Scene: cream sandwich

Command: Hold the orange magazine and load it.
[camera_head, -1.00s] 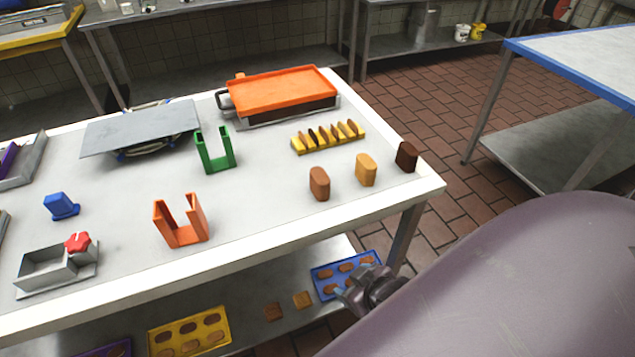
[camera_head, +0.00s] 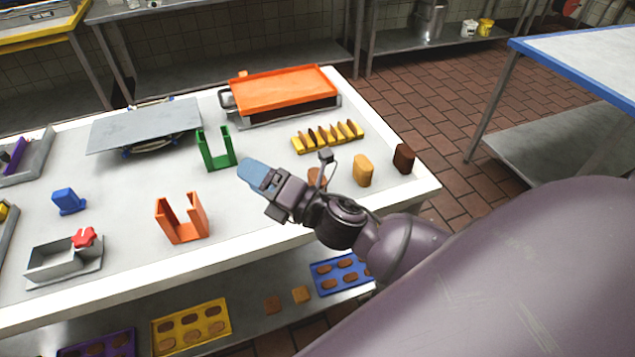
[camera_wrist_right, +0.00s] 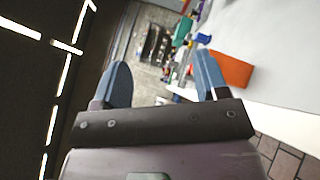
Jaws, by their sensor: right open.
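The orange magazine (camera_head: 182,232), an open-topped U-shaped holder, stands upright and looks empty near the front of the white table. It also shows in the right wrist view (camera_wrist_right: 231,69). My right gripper (camera_head: 252,173) is above the table, to the right of the magazine and apart from it. Its blue fingers (camera_wrist_right: 160,82) are spread with nothing between them. A brown biscuit (camera_head: 317,176) is partly hidden behind my right arm. A tan biscuit (camera_head: 362,170) and a dark brown one (camera_head: 404,158) stand to its right. My left gripper is not in view.
A green U-shaped holder (camera_head: 204,157) stands behind the right gripper. A yellow rack (camera_head: 300,147) with several upright pieces and an orange-topped device (camera_head: 285,90) lie behind. A blue piece (camera_head: 68,200) and a grey tray with a red knob (camera_head: 40,262) are at left.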

